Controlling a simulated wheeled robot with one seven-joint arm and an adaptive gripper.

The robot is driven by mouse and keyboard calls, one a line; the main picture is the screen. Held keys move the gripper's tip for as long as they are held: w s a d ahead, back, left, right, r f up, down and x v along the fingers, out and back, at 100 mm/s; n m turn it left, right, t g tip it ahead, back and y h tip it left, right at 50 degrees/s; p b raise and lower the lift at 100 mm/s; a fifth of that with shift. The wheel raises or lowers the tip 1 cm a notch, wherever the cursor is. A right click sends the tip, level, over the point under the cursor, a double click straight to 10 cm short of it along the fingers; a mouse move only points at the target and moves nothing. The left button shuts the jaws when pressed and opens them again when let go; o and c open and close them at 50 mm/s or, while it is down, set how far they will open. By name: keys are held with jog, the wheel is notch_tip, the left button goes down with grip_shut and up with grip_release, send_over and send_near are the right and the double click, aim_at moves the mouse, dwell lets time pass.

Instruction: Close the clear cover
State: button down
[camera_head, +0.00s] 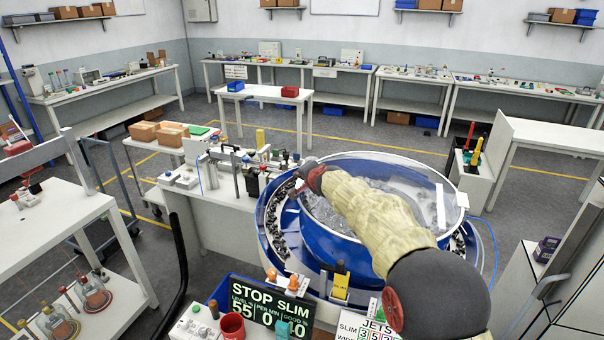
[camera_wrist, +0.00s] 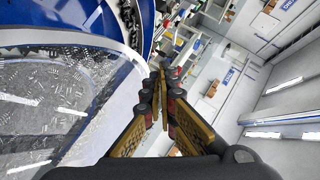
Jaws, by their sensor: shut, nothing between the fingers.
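The big blue feeder bowl (camera_head: 335,243) stands in front of me, with a clear cover (camera_head: 405,180) at its top. Small metal parts show through the clear material. In the wrist view the clear cover (camera_wrist: 100,60) fills the left side, with a curved edge and pale strips. I cannot tell exactly how far it is open. My gripper (camera_head: 302,184) is at the bowl's left back rim, small and partly hidden by my sleeved arm. In the wrist view my gripper (camera_wrist: 161,78) is shut and empty, beside the cover's curved edge. Contact is not clear.
A white table (camera_head: 548,137) and a tool bin (camera_head: 470,165) are at right. Grey floor lies open behind.

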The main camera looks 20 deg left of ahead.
jog(key=shift+f+b, duration=0.75)
jog(key=shift+f, duration=0.45)
